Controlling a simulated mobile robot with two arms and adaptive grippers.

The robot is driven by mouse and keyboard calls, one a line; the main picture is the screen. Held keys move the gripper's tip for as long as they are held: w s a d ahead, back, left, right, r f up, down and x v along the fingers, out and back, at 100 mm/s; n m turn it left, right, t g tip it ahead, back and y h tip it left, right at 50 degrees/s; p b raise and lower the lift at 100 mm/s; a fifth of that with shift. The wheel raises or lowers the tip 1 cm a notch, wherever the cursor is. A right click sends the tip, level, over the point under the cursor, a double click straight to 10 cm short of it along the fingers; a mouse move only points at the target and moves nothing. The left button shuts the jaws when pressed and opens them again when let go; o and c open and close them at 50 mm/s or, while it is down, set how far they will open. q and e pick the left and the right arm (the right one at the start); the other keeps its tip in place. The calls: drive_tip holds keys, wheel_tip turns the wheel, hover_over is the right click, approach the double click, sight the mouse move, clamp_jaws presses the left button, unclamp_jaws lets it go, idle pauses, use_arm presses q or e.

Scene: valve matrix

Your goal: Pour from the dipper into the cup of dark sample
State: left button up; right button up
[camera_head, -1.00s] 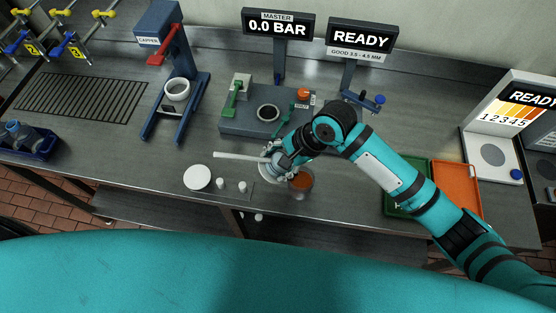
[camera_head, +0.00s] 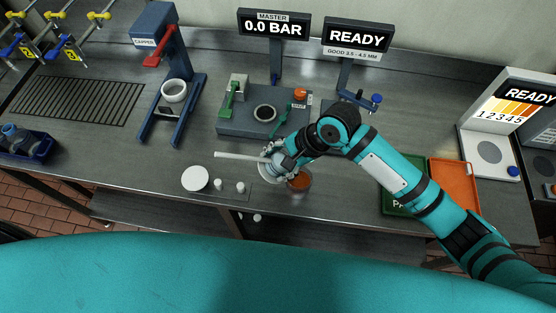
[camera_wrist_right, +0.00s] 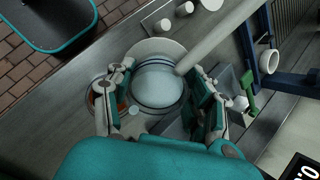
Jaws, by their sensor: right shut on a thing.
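My right gripper (camera_head: 274,165) is shut on the dipper, just left of the cup of dark sample. The dipper's long white handle (camera_head: 238,156) points left in the head view. In the right wrist view the dipper's pale rounded bowl (camera_wrist_right: 158,84) sits between the two fingers. The cup of dark sample (camera_head: 299,181) is clear-walled with orange-brown content and stands on the bench. In the right wrist view it shows only partly, behind the left finger. Whether the dipper holds liquid cannot be seen. My left gripper is not in view.
A white disc (camera_head: 195,178) and small white pieces (camera_head: 240,187) lie near the bench's front edge. A pale round thing lies partly hidden under my gripper. Behind are a grey-blue fixture (camera_head: 235,125) and a blue capper (camera_head: 160,60). Green and orange trays (camera_head: 455,185) are right.

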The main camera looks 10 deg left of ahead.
drive_tip(key=shift+d+r+y, duration=0.2)
drive_tip(key=shift+d+y, duration=0.4)
drive_tip(key=shift+d, duration=0.05)
idle(1.6)
